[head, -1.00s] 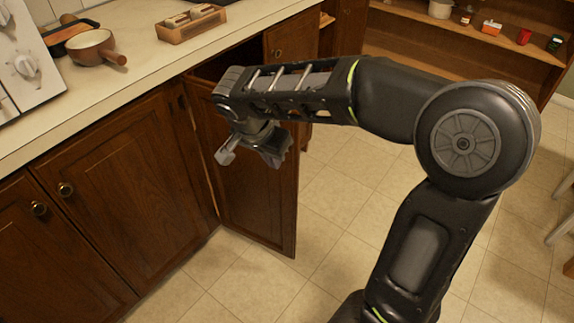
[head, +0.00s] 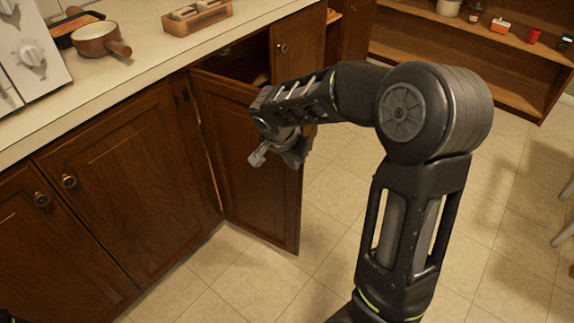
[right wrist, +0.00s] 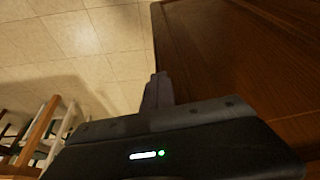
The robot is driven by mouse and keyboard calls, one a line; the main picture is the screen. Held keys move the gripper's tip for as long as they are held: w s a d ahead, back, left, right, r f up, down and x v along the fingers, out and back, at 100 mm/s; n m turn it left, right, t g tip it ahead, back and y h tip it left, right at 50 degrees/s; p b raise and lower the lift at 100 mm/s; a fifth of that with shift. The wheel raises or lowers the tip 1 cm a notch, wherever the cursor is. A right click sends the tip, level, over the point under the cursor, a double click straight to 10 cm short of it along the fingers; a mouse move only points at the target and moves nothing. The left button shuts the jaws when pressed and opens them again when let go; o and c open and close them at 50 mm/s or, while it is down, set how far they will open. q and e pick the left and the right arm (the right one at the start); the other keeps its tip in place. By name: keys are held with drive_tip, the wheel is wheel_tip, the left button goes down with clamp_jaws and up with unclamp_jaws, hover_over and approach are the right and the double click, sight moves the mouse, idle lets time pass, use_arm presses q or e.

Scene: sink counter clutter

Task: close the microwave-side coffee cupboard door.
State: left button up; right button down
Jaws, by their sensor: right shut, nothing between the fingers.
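The open cupboard door (head: 245,185) is dark wood and stands swung out from the counter front. The dark cupboard opening (head: 235,62) shows behind its top edge. My right gripper (head: 272,158) is in front of the door's upper right part, near its free edge; I cannot tell whether it touches. In the right wrist view, the shut fingers (right wrist: 157,92) point along the door's edge, with the wooden panel (right wrist: 230,60) to the right. Nothing is between the fingers.
Closed cupboard doors (head: 115,185) with brass knobs line the counter at left. A brown pan (head: 97,39) and a wooden caddy (head: 197,17) stand on the counter (head: 110,75). Wooden shelves (head: 480,50) are at the back.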

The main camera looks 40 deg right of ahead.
drive_tip(key=shift+w+d, duration=0.1)
drive_tip(key=shift+d, duration=0.15)
